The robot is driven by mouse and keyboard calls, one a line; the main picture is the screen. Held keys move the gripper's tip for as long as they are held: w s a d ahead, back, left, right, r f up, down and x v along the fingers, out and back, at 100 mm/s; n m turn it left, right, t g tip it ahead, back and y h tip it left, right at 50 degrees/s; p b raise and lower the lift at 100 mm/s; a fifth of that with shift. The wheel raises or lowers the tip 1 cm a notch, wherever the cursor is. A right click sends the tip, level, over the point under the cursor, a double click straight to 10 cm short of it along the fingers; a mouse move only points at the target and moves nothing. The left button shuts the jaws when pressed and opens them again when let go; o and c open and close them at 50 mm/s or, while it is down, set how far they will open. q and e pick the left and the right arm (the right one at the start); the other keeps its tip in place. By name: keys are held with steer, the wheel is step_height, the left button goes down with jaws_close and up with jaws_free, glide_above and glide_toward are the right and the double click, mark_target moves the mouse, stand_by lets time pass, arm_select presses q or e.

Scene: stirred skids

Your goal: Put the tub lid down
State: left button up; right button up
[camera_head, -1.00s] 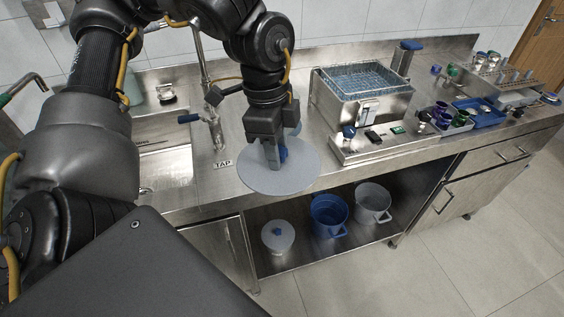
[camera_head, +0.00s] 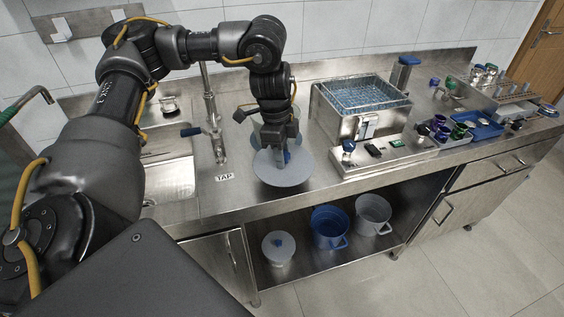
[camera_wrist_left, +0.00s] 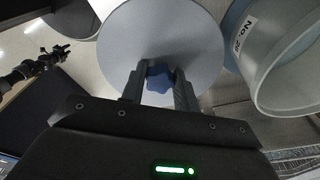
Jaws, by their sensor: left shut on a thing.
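The tub lid (camera_head: 283,172) is a flat pale grey disc with a blue knob (camera_wrist_left: 160,79). My left gripper (camera_head: 272,150) is shut on the knob, its fingers on either side of it in the left wrist view. The lid is level over the steel counter (camera_head: 238,196), near the front edge. I cannot tell whether it touches the counter. A pale grey tub with a label (camera_wrist_left: 270,60) shows beside the lid in the left wrist view.
A water bath (camera_head: 366,97) stands right of the lid, with a control panel in front. A tap (camera_head: 215,140) and sink are to the left.

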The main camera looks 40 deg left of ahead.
arm_select(q)
steer(key=f, duration=0.4)
steer(key=shift+w+a, duration=0.25)
steer(key=shift+w, duration=0.05)
arm_select(e)
steer(key=shift+w+f, duration=0.15)
steer(key=shift+w, duration=0.05)
arm_select(q)
steer(key=shift+s+d, duration=0.1)
arm_select(e)
steer(key=shift+d, duration=0.1)
arm_select(q)
steer(key=o, duration=1)
steer(key=shift+f, duration=0.1)
arm_select(e)
steer(key=shift+s, duration=0.15)
